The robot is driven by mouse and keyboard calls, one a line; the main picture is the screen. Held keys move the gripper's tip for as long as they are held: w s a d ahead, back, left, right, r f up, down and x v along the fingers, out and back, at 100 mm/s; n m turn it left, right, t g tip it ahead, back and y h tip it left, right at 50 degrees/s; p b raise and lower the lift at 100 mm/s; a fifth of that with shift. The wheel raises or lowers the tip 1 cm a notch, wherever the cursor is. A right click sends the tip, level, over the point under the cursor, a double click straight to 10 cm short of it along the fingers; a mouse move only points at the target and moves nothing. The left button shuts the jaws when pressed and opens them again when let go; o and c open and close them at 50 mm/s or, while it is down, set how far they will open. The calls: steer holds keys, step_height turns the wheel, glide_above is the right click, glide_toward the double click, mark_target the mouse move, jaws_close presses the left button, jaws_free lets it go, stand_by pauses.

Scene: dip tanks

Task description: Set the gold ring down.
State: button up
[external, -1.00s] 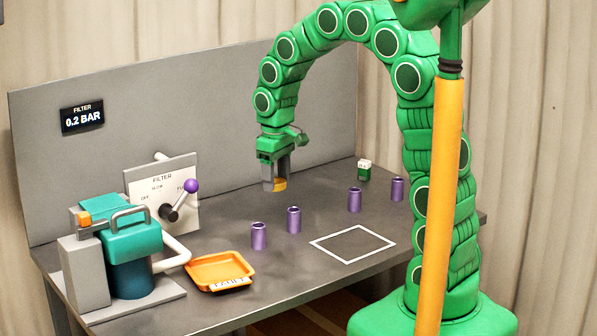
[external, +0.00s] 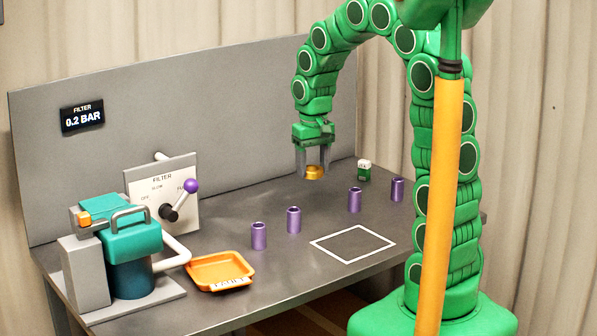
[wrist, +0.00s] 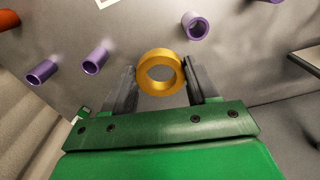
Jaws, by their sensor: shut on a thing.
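The gold ring (external: 315,172) is between the two grey fingers of my gripper (external: 313,168), which is shut on it. The ring is held above the grey bench, apart from its surface. In the wrist view the gold ring (wrist: 160,72) shows its round hole, with one finger on each side of it at my gripper (wrist: 160,85). A white-outlined square (external: 352,244) is marked on the bench, lower right of the ring in the external view.
Several purple cylinders stand on the bench, one (external: 294,220) left of the square and one (external: 355,200) behind it. An orange tray (external: 240,285) lies front left, near a teal filter unit (external: 130,250) and a lever panel (external: 165,190). A small green-and-white object (external: 364,171) stands at the back.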

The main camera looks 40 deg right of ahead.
steer(key=d+m, duration=0.5)
steer(key=d, duration=0.2)
glide_above(310, 197)
steer(key=s, duration=0.2)
steer(key=f, duration=0.8)
steer(key=shift+w+a+f, duration=0.1)
steer(key=shift+w+a, duration=0.05)
steer(key=shift+a, duration=0.1)
steer(key=shift+w+d+f, duration=0.15)
steer(key=shift+w+f, duration=0.5)
steer(key=shift+f, duration=0.15)
steer(key=shift+w+f, duration=0.1)
steer(key=shift+f, duration=1.4)
steer(key=shift+f, duration=0.2)
steer(key=o, duration=1.2)
steer(key=shift+r, duration=0.15)
